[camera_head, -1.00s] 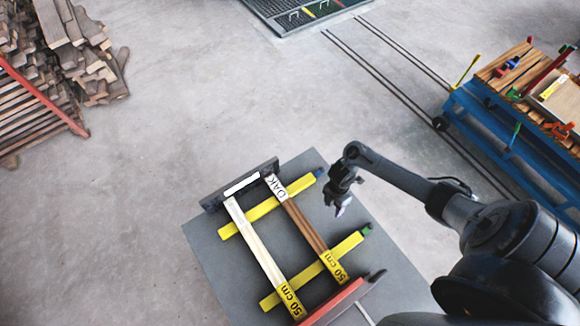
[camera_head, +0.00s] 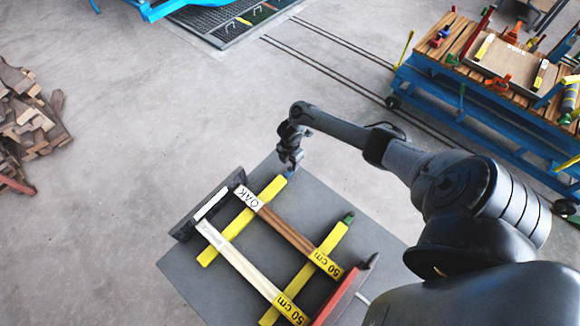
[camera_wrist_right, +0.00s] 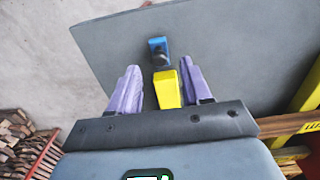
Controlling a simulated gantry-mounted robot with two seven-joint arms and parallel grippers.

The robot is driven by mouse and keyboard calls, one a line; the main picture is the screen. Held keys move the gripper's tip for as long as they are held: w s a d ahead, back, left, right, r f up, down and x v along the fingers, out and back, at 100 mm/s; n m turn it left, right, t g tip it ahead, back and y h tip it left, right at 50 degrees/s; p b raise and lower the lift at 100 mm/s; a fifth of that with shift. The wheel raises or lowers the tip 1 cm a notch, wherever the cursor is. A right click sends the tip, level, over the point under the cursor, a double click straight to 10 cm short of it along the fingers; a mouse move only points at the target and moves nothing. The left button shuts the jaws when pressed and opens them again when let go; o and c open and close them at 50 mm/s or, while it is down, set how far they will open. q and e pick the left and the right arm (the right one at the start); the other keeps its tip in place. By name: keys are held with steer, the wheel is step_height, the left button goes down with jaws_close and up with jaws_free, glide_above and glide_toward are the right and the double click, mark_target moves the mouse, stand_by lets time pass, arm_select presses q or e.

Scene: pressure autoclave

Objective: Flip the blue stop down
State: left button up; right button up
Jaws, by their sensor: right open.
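The blue stop (camera_head: 289,174) is at the far end of the upper yellow bar (camera_head: 240,222) on the grey table. In the right wrist view the blue stop (camera_wrist_right: 158,48) shows a dark round spot on its near face, just off the yellow bar's end (camera_wrist_right: 167,88). My right gripper (camera_head: 291,164) is above the blue stop, pointing down. In the wrist view its two pale purple fingers (camera_wrist_right: 160,84) are apart, with the yellow bar's end showing between them and the blue stop ahead of the tips. Contact cannot be told. My left gripper is out of view.
An oak board (camera_head: 285,230) and a pale board (camera_head: 236,258) lie across the yellow bars. A green stop (camera_head: 348,217) is on the lower bar. A dark end plate (camera_head: 183,230) and red rail (camera_head: 346,291) flank them. A blue cart (camera_head: 481,113) stands right.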

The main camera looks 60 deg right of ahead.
mark_target(290, 168)
steer(key=shift+f+b, duration=0.3)
steer(key=shift+f, duration=1.2)
steer(key=shift+c, duration=0.3)
